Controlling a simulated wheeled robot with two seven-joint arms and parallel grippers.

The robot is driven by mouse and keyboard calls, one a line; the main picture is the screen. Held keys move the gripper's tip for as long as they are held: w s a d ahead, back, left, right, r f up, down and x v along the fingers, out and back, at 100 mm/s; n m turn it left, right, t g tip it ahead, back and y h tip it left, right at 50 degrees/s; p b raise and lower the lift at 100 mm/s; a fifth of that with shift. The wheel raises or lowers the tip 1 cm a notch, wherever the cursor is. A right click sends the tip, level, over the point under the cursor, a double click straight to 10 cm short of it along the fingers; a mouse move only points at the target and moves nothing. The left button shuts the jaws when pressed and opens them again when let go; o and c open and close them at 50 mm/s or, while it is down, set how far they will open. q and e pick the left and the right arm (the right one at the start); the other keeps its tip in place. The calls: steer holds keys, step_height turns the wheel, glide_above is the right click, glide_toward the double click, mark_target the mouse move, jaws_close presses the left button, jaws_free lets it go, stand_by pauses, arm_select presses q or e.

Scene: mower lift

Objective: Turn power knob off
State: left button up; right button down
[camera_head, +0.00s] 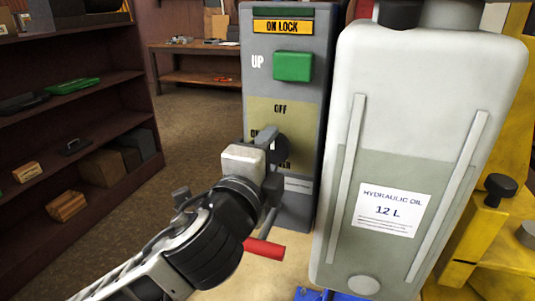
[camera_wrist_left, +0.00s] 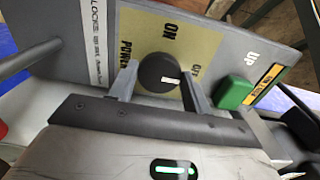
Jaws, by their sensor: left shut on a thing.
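The power knob (camera_wrist_left: 157,70) is round and black with a white mark. It sits on a beige plate (camera_head: 290,108) of the grey control box (camera_head: 312,70), with OFF above it and ON to its left in the head view. In the wrist view the white mark is on the side towards the OFF label (camera_wrist_left: 195,73). My left gripper (camera_head: 268,143) is shut on the knob, one finger on each side of it (camera_wrist_left: 160,86). In the head view the gripper partly hides the knob and the ON and POWER lettering. My right gripper is not in view.
A green UP button (camera_head: 293,67) and ON LOCK label (camera_head: 282,27) are above the plate. A white hydraulic oil tank (camera_head: 425,90) stands close on the right. A red-ended lever (camera_head: 264,248) is below. Dark shelves (camera_head: 75,60) stand left, with open floor (camera_head: 195,110) between.

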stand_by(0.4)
arm_select(q)
steer(key=o, duration=1)
steer(key=shift+c, duration=0.2)
